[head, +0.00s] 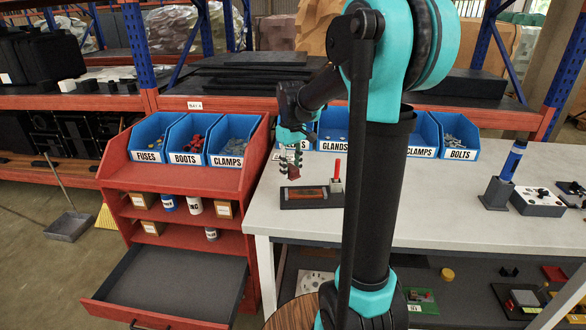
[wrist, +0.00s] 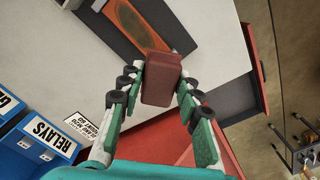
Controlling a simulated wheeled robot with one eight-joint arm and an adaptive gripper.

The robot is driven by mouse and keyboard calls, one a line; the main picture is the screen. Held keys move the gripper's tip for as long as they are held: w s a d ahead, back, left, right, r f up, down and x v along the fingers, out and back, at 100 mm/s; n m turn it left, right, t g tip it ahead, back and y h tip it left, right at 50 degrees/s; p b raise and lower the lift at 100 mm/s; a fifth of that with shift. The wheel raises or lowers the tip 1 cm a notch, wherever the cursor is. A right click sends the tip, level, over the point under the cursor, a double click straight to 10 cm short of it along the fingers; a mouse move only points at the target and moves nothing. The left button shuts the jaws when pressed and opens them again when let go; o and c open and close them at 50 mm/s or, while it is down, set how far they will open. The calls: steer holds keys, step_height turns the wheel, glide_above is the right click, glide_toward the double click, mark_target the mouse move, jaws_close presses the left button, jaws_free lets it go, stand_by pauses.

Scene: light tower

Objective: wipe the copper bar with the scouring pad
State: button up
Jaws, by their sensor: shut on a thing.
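My gripper (head: 290,167) is shut on a dark red scouring pad (wrist: 161,78), held between both fingers over the left part of the bench. The copper bar (head: 308,192) lies in a dark shallow tray (head: 331,202) on the grey bench, just below and to the right of my gripper in the head view. In the wrist view the copper bar (wrist: 138,25) shows orange with darker patches, just beyond the pad. The pad covers part of the tray there. I cannot tell whether the pad touches the bar or tray.
A grey block with a red upright rod (head: 337,172) stands close behind the tray. Blue labelled bins (head: 226,141) line the back and the red cabinet. The cabinet's lower drawer (head: 170,285) is open. A blue-topped post (head: 506,175) stands at the right. The middle bench is partly hidden by my arm.

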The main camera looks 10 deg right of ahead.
mark_target(321, 192)
steer(key=shift+a+f, duration=0.1)
steer(key=shift+f, duration=2.6)
steer(key=shift+f, duration=0.8)
steer(key=shift+s+d+r, duration=0.1)
steer(key=shift+s+d, duration=0.05)
steer(key=shift+d, duration=0.75)
steer(key=shift+s+d+r, duration=0.1)
steer(key=shift+d, duration=0.75)
steer(key=shift+s+d+f, duration=0.1)
steer(key=shift+s+d, duration=0.1)
steer(key=shift+d, duration=1)
steer(key=shift+s+d+f, duration=0.1)
steer(key=shift+s+d, duration=0.05)
steer(key=shift+d, duration=1.05)
steer(key=shift+s+d+f, duration=0.1)
steer(key=shift+s+d, duration=0.1)
steer(key=shift+d, duration=1)
steer(key=shift+a, duration=0.15)
